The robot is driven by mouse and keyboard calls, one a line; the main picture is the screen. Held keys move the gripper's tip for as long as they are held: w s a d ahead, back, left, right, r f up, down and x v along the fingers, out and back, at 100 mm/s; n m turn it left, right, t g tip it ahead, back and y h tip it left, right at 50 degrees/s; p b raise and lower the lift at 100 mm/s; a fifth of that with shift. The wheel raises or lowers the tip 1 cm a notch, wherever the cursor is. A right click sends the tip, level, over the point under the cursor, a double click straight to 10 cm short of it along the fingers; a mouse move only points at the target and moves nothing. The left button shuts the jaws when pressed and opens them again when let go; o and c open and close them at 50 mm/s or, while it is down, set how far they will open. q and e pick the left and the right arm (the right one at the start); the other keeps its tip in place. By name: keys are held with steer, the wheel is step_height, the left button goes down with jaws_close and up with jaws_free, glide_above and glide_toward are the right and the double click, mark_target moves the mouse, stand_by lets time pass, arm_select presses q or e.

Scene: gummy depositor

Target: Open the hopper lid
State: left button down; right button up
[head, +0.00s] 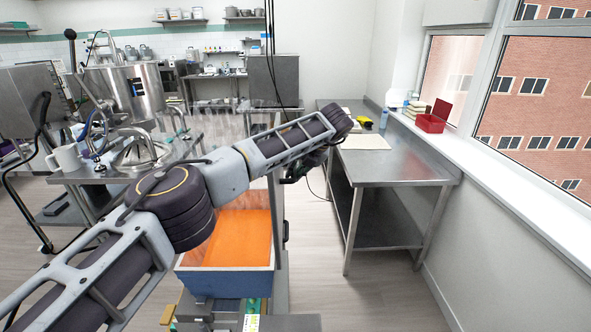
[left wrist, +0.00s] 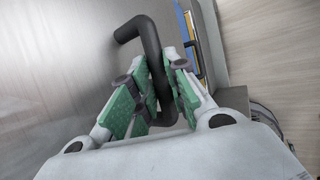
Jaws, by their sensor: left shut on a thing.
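A steel box-shaped hopper (head: 273,80) stands beyond my left arm in the head view, with dark cables hanging in front of it. My left gripper (head: 295,175) is mostly hidden behind its own forearm there, with only dark parts showing below the wrist. In the left wrist view my left gripper (left wrist: 160,85) has its green-padded fingers shut on a bent black handle (left wrist: 143,27). The handle stands against a brushed steel surface (left wrist: 60,55); I cannot tell whether this is the lid or a wall. The lid's edge and hinge are not clear. My right gripper is not in view.
An orange-floored tray with blue sides (head: 232,284) lies below my left arm. A steel table (head: 400,170) stands to the right, with a red box (head: 433,119) on the windowsill. A steel pot (head: 125,90) and a white mug (head: 64,158) are at the left.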

arm_select(q)
steer(key=shift+s+a+f, duration=0.1)
steer(key=shift+s+f, duration=0.05)
steer(key=shift+f, duration=0.3)
steer(key=c, duration=1.7)
jaws_free()
steer(key=o, duration=0.3)
steer(key=shift+w+a+r, duration=0.1)
steer(key=shift+w, duration=0.1)
steer(key=v, duration=1.2)
steer(key=shift+w, duration=0.1)
